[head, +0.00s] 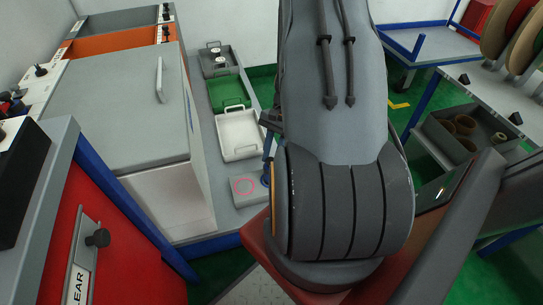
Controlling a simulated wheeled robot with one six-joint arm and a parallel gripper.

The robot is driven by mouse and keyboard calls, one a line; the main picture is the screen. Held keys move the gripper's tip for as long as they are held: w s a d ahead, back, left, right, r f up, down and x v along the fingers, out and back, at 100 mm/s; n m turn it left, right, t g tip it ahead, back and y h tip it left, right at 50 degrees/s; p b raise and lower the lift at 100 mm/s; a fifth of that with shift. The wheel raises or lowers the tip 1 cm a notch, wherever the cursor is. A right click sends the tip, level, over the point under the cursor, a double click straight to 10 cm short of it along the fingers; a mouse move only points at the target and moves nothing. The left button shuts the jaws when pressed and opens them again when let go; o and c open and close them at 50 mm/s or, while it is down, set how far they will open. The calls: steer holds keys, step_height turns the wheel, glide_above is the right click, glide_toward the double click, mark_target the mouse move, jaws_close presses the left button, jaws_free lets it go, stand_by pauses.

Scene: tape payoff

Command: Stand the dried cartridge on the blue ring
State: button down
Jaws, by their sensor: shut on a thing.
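A pink-red ring mark (244,187) shows on top of a small grey block at the front end of the left bench. To its right, at the edge of my arm, a small part of a blue round mark (265,181) shows; the rest is hidden. I cannot tell whether it is a whole ring. My large grey arm fills the middle of the view and hides what is behind it. I cannot make out my gripper or the dried cartridge. A small dark part (271,122) sticks out at the arm's left edge; I cannot tell what it is.
A white tray (240,154), a green tray (230,104) and a grey tray (209,54) line the bench beside a grey-lidded cabinet (110,95). A red panel (60,235) stands front left. At right, a dark bin (425,135) holds several brown rolls.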

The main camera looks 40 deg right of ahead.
steer(key=shift+f, duration=0.15)
steer(key=c, duration=1.5)
jaws_free()
steer(key=p+v, duration=0.2)
steer(key=v, duration=1)
steer(key=w+a+r+n, duration=0.3)
steer(key=a+r, duration=0.3)
steer(key=a, duration=0.1)
steer(key=a+r+n+h, duration=0.2)
steer(key=a+r+n, duration=0.3)
steer(key=a+r, duration=0.5)
steer(key=s+a+r+n, duration=0.2)
steer(key=s+a+n, duration=0.1)
steer(key=a, duration=0.3)
steer(key=s+a+r+n+h, duration=0.1)
steer(key=s+a+r+n, duration=0.1)
steer(key=s+a, duration=0.3)
steer(key=s+a+r+n+t, duration=0.1)
steer(key=s+a+r+n, duration=0.2)
steer(key=a, duration=0.4)
steer(key=shift+s+a+r+n+h, duration=0.1)
steer(key=shift+s+a+n+h, duration=0.1)
steer(key=shift+s+n, duration=0.25)
steer(key=shift+s+a+n+h, duration=0.1)
steer(key=shift+s+n+h, duration=0.1)
steer(key=shift+n, duration=0.35)
